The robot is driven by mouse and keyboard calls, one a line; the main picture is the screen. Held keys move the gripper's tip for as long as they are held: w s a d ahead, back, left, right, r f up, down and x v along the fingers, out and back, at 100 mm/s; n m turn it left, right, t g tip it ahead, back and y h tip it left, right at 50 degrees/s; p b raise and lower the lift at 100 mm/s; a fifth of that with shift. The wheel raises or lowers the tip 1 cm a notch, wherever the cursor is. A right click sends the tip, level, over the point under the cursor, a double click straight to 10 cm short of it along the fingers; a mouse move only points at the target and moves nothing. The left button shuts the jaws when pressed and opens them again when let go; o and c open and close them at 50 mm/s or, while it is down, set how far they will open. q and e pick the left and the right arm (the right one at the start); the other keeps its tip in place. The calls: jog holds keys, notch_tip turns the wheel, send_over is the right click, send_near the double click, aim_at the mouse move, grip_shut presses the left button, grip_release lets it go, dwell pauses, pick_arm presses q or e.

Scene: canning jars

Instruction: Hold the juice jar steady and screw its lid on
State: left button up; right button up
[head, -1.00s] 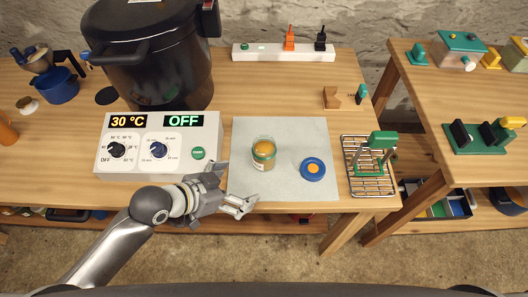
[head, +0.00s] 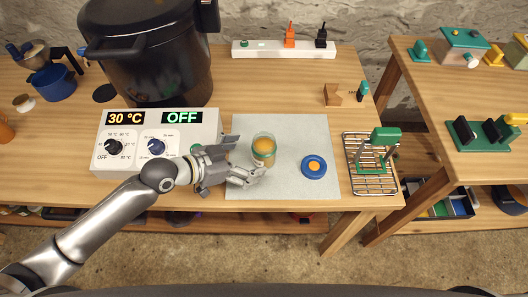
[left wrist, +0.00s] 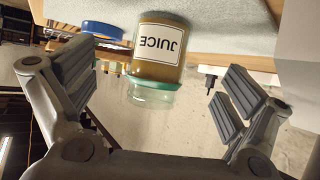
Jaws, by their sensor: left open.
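The juice jar (head: 264,149) stands upright on the grey mat (head: 295,130). It holds orange-brown juice, and its white label reads JUICE, upside down in the left wrist view (left wrist: 160,45). No lid is on it. The blue lid with an orange centre (head: 314,167) lies flat on the mat to the right of the jar; its edge shows in the left wrist view (left wrist: 102,30). My left gripper (head: 246,160) is open at the jar's left side. In the left wrist view its fingers (left wrist: 158,95) are spread to either side of the jar, apart from it. My right gripper is not in view.
A control box (head: 160,138) reading 30 °C and OFF stands left of the mat, before a large black pot (head: 150,60). A wire rack (head: 370,160) with a green-handled tool (head: 383,139) is on the right. The mat between lid and rack is clear.

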aim_at(254, 156)
pick_arm(q)
jog(key=shift+b+x, duration=0.55)
jog(key=shift+x, duration=2)
jog(key=shift+c, duration=0.5)
jog(key=c, duration=1.3)
